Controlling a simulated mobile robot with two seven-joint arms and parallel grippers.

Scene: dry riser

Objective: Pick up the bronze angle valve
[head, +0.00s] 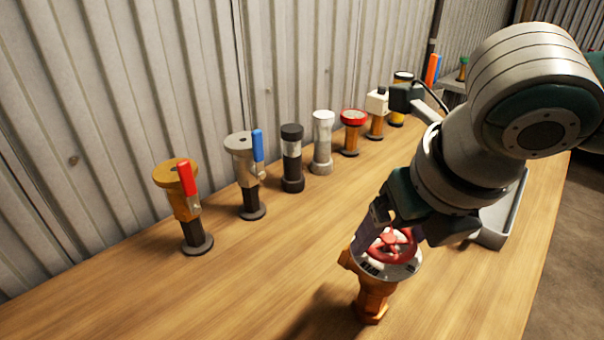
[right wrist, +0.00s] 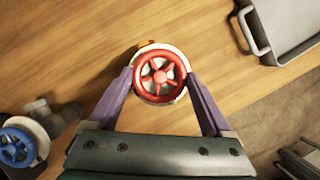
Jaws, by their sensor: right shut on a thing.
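The bronze angle valve (head: 374,292) has an orange-bronze body, a grey collar and a red handwheel on top. It stands upright at the front of the wooden table in the head view; I cannot tell whether its foot touches the wood. My right gripper (head: 398,238) comes down from above and is shut on the valve near its top. My left gripper is not in view.
Several upright fittings line the table's back, including a yellow one with a red lever (head: 177,174) and a grey one with a blue lever (head: 240,142). A grey tray (right wrist: 287,42) lies nearby. A blue-wheeled valve (right wrist: 22,142) shows in the right wrist view.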

